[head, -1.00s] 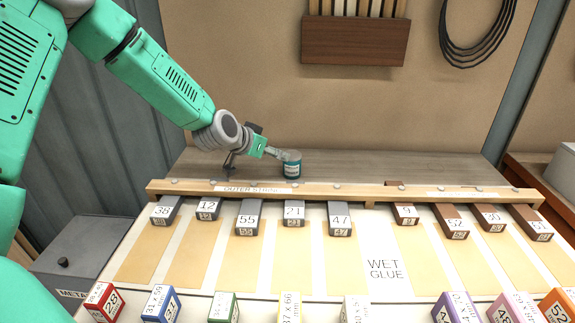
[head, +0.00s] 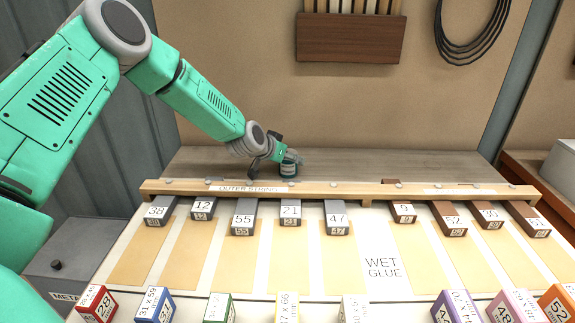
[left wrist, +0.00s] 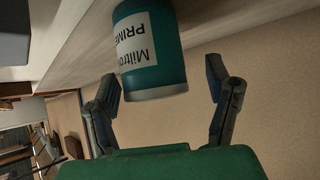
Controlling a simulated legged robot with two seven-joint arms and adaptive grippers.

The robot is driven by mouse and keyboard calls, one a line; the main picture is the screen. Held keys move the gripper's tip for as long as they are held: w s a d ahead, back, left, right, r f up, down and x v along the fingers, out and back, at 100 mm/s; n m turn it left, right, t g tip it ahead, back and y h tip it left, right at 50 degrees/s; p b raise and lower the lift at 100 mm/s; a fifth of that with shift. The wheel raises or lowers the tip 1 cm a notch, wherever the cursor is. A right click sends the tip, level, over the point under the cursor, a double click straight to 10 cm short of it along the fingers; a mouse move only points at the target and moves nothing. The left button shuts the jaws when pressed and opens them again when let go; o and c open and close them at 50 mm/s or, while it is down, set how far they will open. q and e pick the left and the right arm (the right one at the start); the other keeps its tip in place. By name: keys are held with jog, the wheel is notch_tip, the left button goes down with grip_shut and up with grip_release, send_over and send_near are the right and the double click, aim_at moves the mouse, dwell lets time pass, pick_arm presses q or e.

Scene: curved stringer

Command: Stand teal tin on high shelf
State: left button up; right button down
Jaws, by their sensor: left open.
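The teal tin (head: 289,170) with a white label stands on the grey-brown shelf (head: 390,167) behind the wooden rail. My left gripper (head: 284,158) reaches it from the left in the head view and partly covers its top. In the left wrist view the teal tin (left wrist: 150,60) stands out between the two open fingers of my left gripper (left wrist: 165,92), its end near the fingertips. A gap shows between each finger and the tin there, so the fingers are not closed on it. My right gripper is in neither view.
A wooden rail (head: 340,190) runs along the shelf's front, with several numbered grey and brown blocks below it. A sloped board marked WET GLUE (head: 383,266) lies in front. Several coloured boxes line the near edge. The shelf is clear right of the tin.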

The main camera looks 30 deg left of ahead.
pick_arm(q)
jog(key=shift+d, duration=0.2)
jog(key=c, duration=1.4)
jog(key=shift+d+r, duration=0.1)
jog(key=shift+r, duration=0.05)
jog(key=shift+c, duration=0.5)
